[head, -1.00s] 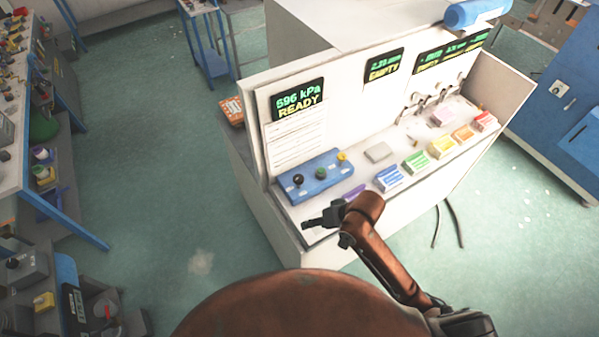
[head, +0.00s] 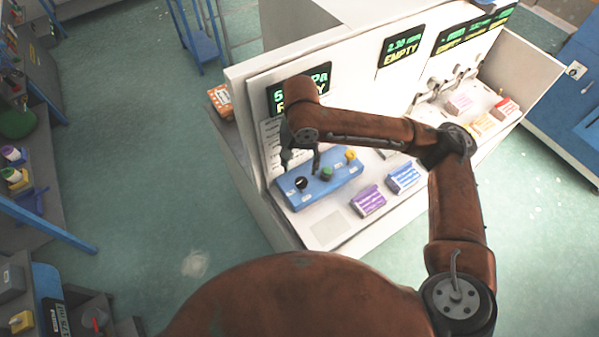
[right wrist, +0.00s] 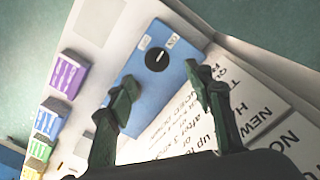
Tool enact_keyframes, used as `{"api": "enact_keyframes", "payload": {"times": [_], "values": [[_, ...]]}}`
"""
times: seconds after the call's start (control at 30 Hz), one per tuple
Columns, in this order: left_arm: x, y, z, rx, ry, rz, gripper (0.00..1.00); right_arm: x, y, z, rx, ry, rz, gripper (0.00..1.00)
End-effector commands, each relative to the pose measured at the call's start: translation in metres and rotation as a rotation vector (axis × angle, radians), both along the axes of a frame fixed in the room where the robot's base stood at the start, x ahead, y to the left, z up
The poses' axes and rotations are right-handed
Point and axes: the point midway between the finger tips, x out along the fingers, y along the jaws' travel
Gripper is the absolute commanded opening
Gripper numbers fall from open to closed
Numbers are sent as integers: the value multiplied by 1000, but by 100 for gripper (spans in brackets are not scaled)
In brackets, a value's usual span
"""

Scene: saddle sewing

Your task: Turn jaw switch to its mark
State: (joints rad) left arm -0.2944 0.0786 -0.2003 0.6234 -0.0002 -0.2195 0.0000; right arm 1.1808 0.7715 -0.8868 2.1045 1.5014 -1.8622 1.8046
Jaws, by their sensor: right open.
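The jaw switch appears to be the black knob (head: 300,184) at the left end of the blue control box (head: 330,188). In the right wrist view the knob (right wrist: 156,60) is round with a pale line on its top, on the blue box (right wrist: 160,85) between two small white labels. My right gripper (head: 301,160) is open and empty above the box, pointing down. In the right wrist view its two dark fingers (right wrist: 163,88) stand apart, with the knob beyond and between their tips, not visibly touched. The mark cannot be made out clearly. My left gripper is not in view.
A printed sheet (right wrist: 205,120) and a pressure display (head: 316,80), partly hidden by my arm, are behind.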

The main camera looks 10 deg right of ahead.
Motion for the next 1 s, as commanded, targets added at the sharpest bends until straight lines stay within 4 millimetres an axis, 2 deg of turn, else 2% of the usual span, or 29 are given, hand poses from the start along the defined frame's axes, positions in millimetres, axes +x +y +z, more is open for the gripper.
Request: {"api": "enact_keyframes", "payload": {"times": [0.13,0.3,0.53,0.7,0.93,1.0], "values": [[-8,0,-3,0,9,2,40,-1,-5,-9,-11,5,-20,48],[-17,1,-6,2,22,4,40,-1,-6,-36,-10,6,-21,48],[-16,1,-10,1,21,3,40,-1,-5,-67,-8,4,-18,48],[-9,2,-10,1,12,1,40,-1,-4,-75,-7,2,-16,48],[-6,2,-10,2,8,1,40,0,-4,-76,-7,1,-15,48],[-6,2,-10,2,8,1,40,0,-4,-76,-7,1,-14,44]]}}
